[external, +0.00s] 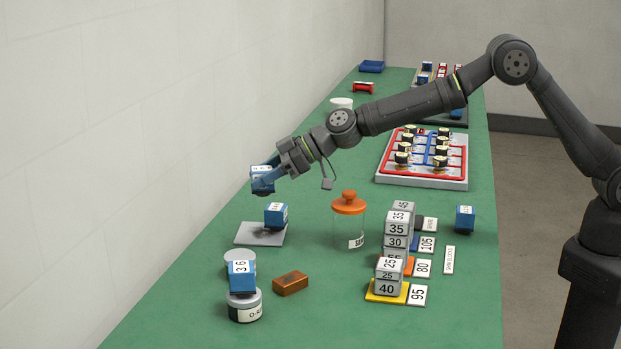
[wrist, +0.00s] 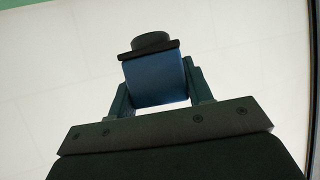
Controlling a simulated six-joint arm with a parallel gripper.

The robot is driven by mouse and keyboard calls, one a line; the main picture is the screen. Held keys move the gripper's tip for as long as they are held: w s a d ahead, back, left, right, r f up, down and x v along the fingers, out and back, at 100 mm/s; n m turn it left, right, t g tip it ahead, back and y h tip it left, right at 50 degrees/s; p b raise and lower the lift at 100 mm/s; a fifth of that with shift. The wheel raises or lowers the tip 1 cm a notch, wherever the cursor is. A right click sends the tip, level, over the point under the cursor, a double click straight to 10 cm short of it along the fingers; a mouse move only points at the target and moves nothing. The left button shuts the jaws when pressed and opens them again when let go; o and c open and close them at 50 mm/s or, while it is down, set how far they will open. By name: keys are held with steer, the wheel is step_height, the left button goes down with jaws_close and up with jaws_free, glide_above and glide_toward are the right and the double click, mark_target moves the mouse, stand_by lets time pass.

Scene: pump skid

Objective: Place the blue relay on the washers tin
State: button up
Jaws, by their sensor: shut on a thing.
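My gripper (external: 266,183) is shut on a blue relay (external: 261,174) with a white label, held in the air near the wall. In the wrist view the held blue relay (wrist: 156,80) sits between the fingers with its dark round base outward. Below it, another blue relay (external: 275,212) stands on a grey plate (external: 246,236). Nearer the camera, a blue relay labelled 36 (external: 242,272) stands on a round tin (external: 246,309) whose label begins with O. A second grey round tin (external: 236,260) is partly hidden behind it; no washers label is readable.
A glass jar with an orange lid (external: 349,205), an orange-brown block (external: 290,283) and stacks of numbered grey blocks (external: 390,270) stand on the green table. Another blue relay (external: 465,219) is at the right. A red-and-blue board (external: 423,181) lies farther back.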

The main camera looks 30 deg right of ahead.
steer(key=s+a+f, duration=0.1)
steer(key=a+f, duration=0.1)
steer(key=a, duration=0.1)
steer(key=s+a+f, duration=0.2)
steer(key=a, duration=0.1)
steer(key=s+a+f, duration=0.2)
steer(key=a, duration=0.1)
steer(key=shift+s+f, duration=0.15)
steer(key=shift+s, duration=0.05)
steer(key=shift+f, duration=1.95)
steer(key=shift+f, duration=0.15)
steer(key=o, duration=1.1)
steer(key=shift+d, duration=0.1)
steer(key=shift+o, duration=0.2)
